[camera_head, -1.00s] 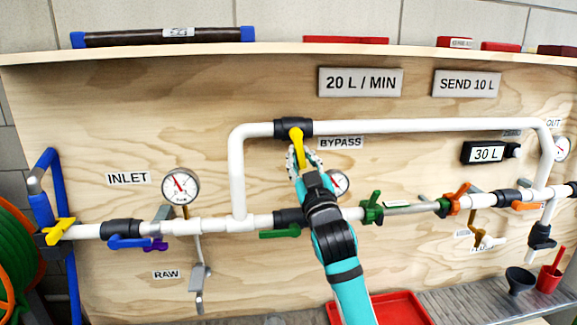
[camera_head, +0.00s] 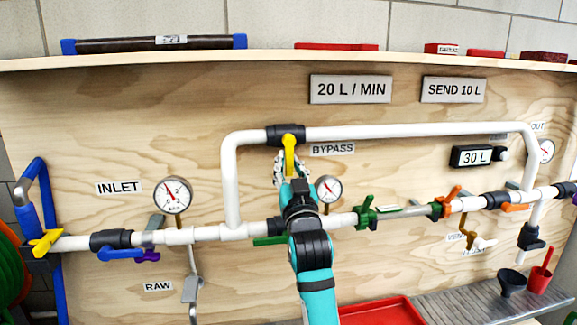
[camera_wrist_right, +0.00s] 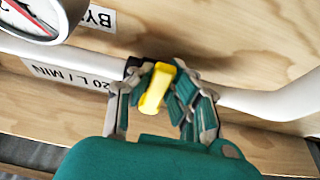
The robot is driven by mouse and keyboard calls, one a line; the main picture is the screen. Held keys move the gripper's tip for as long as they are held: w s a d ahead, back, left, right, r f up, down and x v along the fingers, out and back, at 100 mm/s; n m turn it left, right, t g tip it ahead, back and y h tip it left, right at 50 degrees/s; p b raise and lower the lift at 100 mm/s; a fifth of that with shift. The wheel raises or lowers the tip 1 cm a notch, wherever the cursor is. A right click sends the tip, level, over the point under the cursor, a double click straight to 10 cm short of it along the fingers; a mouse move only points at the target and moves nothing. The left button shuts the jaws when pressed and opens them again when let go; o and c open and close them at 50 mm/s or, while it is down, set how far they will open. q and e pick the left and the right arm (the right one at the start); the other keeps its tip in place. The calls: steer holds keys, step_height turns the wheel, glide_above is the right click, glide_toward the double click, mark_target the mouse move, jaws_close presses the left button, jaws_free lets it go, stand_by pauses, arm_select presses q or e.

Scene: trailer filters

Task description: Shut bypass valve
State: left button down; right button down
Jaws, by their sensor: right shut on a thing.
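The bypass valve has a black body (camera_head: 285,134) on the upper white pipe, left of the BYPASS label (camera_head: 333,149). Its yellow handle (camera_head: 289,153) hangs down, across the pipe's run. My right gripper (camera_head: 281,168) reaches up from below to the handle. In the right wrist view my right gripper (camera_wrist_right: 164,92) has its fingers on both sides of the yellow handle (camera_wrist_right: 156,90) and is shut on it. The fingers and wrist hide part of the lower pipe. My left gripper is in neither view.
The lower pipe carries a blue handle (camera_head: 120,253), a green handle (camera_head: 366,211) and an orange handle (camera_head: 447,201). Gauges stand at the inlet (camera_head: 174,195) and beside my wrist (camera_head: 328,189). A red tray (camera_head: 382,311) lies below.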

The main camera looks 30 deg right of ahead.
steer(key=c, duration=1.2)
jaws_free()
steer(key=shift+s+a+f, duration=0.2)
steer(key=shift+s+f, duration=0.1)
steer(key=shift+s, duration=0.15)
steer(key=v, duration=1.1)
steer(key=shift+s+d, duration=0.1)
